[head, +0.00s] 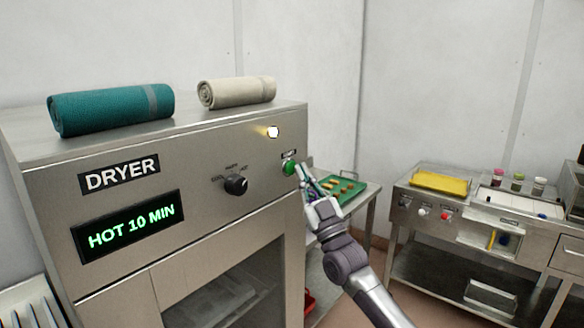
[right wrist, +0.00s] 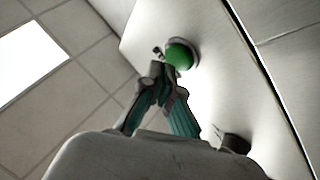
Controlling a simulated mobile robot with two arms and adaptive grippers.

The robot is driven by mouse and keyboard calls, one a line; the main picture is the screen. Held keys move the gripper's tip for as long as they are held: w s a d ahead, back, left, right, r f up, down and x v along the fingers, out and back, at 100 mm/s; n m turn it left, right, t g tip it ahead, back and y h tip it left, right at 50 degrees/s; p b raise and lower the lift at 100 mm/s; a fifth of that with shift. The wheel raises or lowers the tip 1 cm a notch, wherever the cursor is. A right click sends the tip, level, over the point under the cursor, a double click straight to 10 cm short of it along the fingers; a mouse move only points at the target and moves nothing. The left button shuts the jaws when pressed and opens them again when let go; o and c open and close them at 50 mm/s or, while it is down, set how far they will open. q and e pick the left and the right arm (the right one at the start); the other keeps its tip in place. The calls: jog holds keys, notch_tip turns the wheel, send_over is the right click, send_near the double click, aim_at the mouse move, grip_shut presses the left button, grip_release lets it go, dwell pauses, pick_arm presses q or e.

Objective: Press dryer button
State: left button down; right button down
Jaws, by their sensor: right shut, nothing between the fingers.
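The dryer (head: 200,215) is a steel cabinet at the left of the head view. Its display (head: 130,226) reads HOT 10 MIN in green. A black knob (head: 236,184) sits on its front, and a lamp (head: 273,132) above glows pale yellow. The green dryer button (head: 289,168) is at the panel's right; it also shows in the right wrist view (right wrist: 179,56). My right gripper (head: 302,170) is shut and empty, its fingertips (right wrist: 158,58) right by the button. I cannot tell whether they touch it. My left gripper is not in view.
A teal rolled mat (head: 110,109) and a cream roll (head: 237,92) lie on the dryer top. A green tray (head: 335,188) rests on a steel table behind my right gripper. A steel bench (head: 440,214) with a yellow tray (head: 440,183) and jars stands at right.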

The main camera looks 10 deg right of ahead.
jog(key=shift+s+d, duration=0.2)
jog(key=s+d+p, duration=0.1)
jog(key=s, duration=0.1)
jog(key=s+d, duration=0.2)
jog(key=shift+p, duration=0.4)
jog(key=shift+w, duration=0.1)
dwell(0.5)
